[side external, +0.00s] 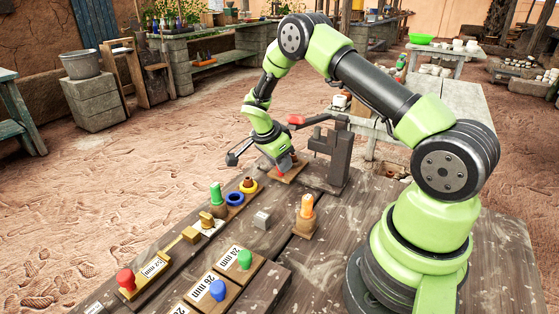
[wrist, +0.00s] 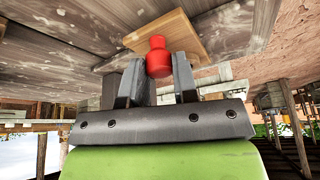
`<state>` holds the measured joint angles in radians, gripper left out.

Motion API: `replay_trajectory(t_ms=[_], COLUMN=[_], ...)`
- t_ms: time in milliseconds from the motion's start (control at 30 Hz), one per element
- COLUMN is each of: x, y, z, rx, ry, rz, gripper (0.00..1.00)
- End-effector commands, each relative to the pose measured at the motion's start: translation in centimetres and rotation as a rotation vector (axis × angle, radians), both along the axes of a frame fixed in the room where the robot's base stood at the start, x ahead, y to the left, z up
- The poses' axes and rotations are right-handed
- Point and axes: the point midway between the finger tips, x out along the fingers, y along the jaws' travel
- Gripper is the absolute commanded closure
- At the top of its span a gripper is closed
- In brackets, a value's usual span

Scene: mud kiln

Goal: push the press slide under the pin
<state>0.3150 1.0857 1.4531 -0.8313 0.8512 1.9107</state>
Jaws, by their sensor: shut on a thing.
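The press slide (side external: 288,173) is a light wooden board at the far end of the dark workbench, beside the press. In the wrist view the slide (wrist: 172,36) carries a red knob (wrist: 158,57). My gripper (wrist: 154,82) is shut on that knob, one finger on each side. In the side view my gripper (side external: 285,162) reaches down to the slide and mostly hides the knob. The press (side external: 336,160) is a dark metal stand just right of the slide, with a red-gripped lever (side external: 296,119). I cannot make out the pin clearly, nor whether the slide is under it.
An orange-topped peg (side external: 307,207) and a small grey block (side external: 262,219) stand nearer on the bench. Labelled wooden plates with a green knob (side external: 244,259) and a blue knob (side external: 217,290) lie in front. A long board with a red knob (side external: 125,280) runs along the left edge.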

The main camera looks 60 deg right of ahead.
Motion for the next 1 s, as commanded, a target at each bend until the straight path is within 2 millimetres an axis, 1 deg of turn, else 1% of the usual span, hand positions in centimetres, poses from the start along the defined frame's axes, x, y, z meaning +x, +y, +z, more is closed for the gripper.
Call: replay_trajectory(t_ms=[300, 433, 667, 700, 767, 800, 1000], x=[-3.0, -3.4, -3.4, -3.4, -3.4, -3.4, -3.4], y=[-0.1, -0.1, 0.0, 0.0, 0.0, 0.0, 0.0], z=[0.1, 0.1, 0.1, 0.1, 0.1, 0.1, 0.0], rx=[-0.002, -0.001, -0.001, -0.001, -0.001, 0.000, 0.000], ry=[0.002, 0.001, -0.002, -0.002, -0.002, -0.001, 0.000], rz=[0.001, 0.001, 0.001, 0.001, 0.001, 0.000, 0.000], gripper=[1.00, 1.00, 1.00, 0.66, 0.52, 0.47, 0.47])
